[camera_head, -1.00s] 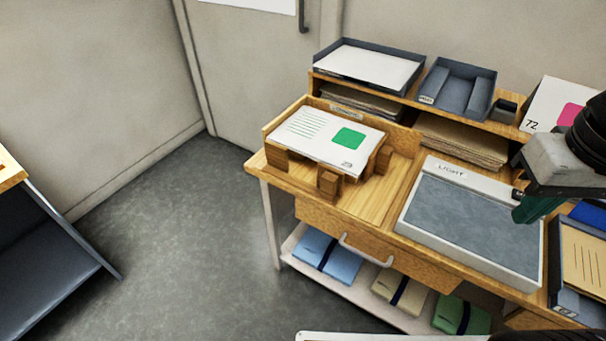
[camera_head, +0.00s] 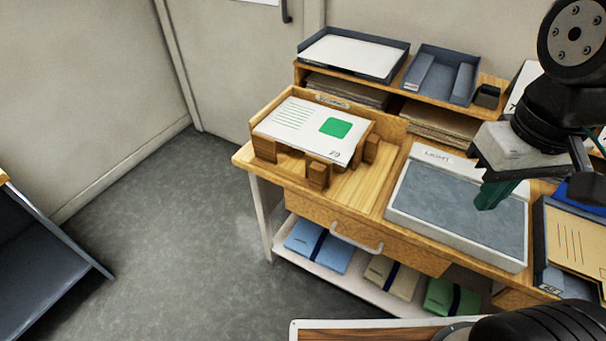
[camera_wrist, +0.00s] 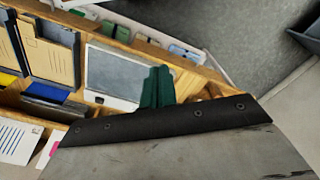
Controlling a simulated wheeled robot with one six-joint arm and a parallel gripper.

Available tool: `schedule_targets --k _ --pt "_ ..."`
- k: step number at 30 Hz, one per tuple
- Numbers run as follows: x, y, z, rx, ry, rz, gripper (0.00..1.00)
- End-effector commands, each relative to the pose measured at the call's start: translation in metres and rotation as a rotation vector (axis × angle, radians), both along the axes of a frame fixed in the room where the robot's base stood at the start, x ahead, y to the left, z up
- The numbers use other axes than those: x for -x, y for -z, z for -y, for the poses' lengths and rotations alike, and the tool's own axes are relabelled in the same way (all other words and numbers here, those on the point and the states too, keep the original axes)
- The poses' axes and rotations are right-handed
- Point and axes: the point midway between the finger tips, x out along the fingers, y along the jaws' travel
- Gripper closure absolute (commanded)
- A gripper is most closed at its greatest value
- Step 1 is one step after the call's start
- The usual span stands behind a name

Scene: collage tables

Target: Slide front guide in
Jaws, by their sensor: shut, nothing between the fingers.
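A wooden jig at the table's left end holds a stack of white cards with a green square (camera_head: 314,131). Wooden guide blocks stand around the stack. The front guide (camera_head: 318,174) is a small block at the stack's front edge, near the front right; I cannot tell whether it touches the cards. A block (camera_head: 371,148) stands at the right side and another (camera_head: 264,147) at the left front. My gripper (camera_head: 490,198) is shut and empty, with green fingers above the light pad, well right of the jig. Its fingers also show in the wrist view (camera_wrist: 157,88).
The light pad (camera_head: 455,214) fills the middle of the table. A paper tray (camera_head: 352,75) and a grey divided tray (camera_head: 440,76) stand on the back shelf. A brown folder holder (camera_head: 575,240) is at the right. Bare wood (camera_head: 365,188) lies between jig and pad.

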Motion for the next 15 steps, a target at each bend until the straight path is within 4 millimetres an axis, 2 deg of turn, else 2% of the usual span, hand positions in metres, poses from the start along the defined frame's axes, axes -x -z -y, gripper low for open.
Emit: schedule_targets --k 3,8,15 --pt "-0.009 0.021 -0.024 0.042 -0.14 -0.12 1.0" --pt "-0.02 0.049 -0.048 0.178 -0.349 -0.267 1.0" --pt "-0.037 0.092 -0.081 0.468 -0.693 -0.444 1.0"
